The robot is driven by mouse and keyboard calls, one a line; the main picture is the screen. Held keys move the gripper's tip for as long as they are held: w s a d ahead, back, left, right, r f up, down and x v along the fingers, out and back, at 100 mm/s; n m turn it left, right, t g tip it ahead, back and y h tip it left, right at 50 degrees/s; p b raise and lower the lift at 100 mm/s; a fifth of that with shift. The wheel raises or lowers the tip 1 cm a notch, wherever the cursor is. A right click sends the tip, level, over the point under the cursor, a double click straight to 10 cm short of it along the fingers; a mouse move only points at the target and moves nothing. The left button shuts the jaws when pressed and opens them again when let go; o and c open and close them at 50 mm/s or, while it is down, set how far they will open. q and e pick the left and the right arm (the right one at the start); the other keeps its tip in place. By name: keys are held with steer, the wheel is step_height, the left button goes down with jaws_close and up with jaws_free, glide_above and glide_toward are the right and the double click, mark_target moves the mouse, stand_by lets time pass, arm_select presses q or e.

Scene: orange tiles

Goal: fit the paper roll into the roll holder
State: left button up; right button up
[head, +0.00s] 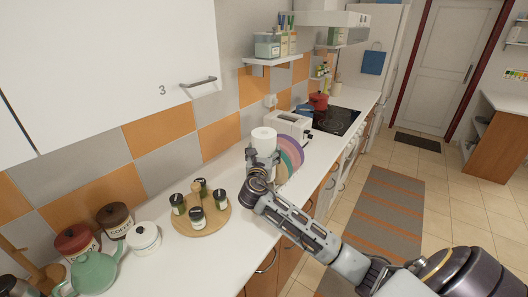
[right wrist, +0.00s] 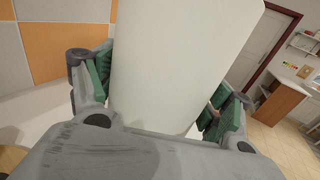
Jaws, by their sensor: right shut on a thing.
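The white paper roll (head: 263,135) is upright above the counter in the head view, its top end showing. My right gripper (head: 262,157) is shut on it from the near side, and its wrist and fingers cover the roll's lower part. In the right wrist view the roll (right wrist: 178,65) fills the middle, with a green-padded finger of the gripper (right wrist: 160,93) on each side. I cannot tell whether the roll's bottom touches anything. My left gripper is not in view.
Coloured plates (head: 291,153) stand close to the right of the roll, with a white toaster (head: 289,126) behind. A round wooden board (head: 214,221) with several spice jars is nearer. A teapot (head: 93,262) and canisters (head: 73,239) stand at lower left. Bare counter (head: 165,265) lies in front.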

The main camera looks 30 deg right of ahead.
step_height(320, 180, down, 12)
steer(key=b, duration=0.5)
stand_by(7.0)
